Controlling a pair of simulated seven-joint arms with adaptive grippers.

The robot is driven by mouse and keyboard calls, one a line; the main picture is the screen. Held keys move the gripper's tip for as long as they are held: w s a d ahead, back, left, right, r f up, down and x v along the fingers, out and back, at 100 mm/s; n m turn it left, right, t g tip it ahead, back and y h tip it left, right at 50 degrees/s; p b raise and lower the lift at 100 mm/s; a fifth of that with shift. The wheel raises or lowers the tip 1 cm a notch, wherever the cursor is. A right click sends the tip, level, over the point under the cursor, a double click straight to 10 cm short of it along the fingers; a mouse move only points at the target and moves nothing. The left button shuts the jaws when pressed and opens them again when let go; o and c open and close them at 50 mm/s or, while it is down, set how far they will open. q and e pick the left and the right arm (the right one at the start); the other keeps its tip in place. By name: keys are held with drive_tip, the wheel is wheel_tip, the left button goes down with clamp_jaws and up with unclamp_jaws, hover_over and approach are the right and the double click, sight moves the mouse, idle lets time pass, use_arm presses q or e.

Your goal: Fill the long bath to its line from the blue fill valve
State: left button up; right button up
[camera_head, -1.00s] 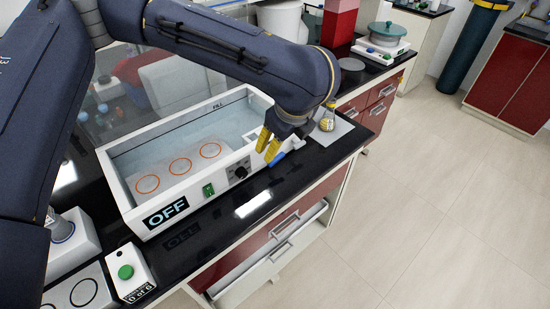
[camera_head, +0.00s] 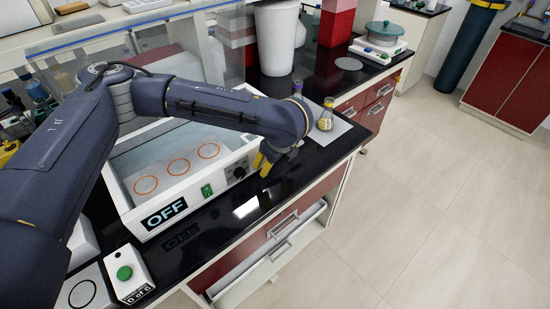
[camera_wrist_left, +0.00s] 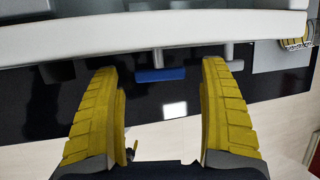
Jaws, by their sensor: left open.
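The long bath (camera_head: 207,189) is a white open tub on the black bench, with orange rings on its floor and an "OFF" panel on its front. My left forearm hides its back right part, including the fill mark. My left gripper (camera_head: 263,163) is open, with yellow fingers pointing down at the bath's right front corner. In the left wrist view the blue fill valve handle (camera_wrist_left: 160,75) lies between the open fingers (camera_wrist_left: 158,80), slightly beyond the tips, with clear space on both sides. The handle is hidden in the head view. My right gripper is not in view.
A flask with yellow contents (camera_head: 326,121) and a purple-topped vessel (camera_head: 297,88) stand right of my gripper. A green-button box (camera_head: 126,274) stands at the front left. A drawer (camera_head: 272,262) is open below the bench. A white bin (camera_head: 277,40) stands behind.

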use_arm(q)
drive_tip(key=shift+w+a+f, duration=0.1)
drive_tip(key=shift+w+f, duration=0.1)
drive_tip(key=shift+f, duration=0.3)
drive_tip(key=shift+c, duration=0.5)
drive_tip(key=c, duration=1.2)
drive_tip(key=shift+w+g+y, duration=0.1)
drive_tip(key=shift+g+y, duration=0.7)
drive_tip(key=shift+g, duration=0.2)
drive_tip(key=shift+m, duration=0.3)
drive_tip(key=o, duration=1.3)
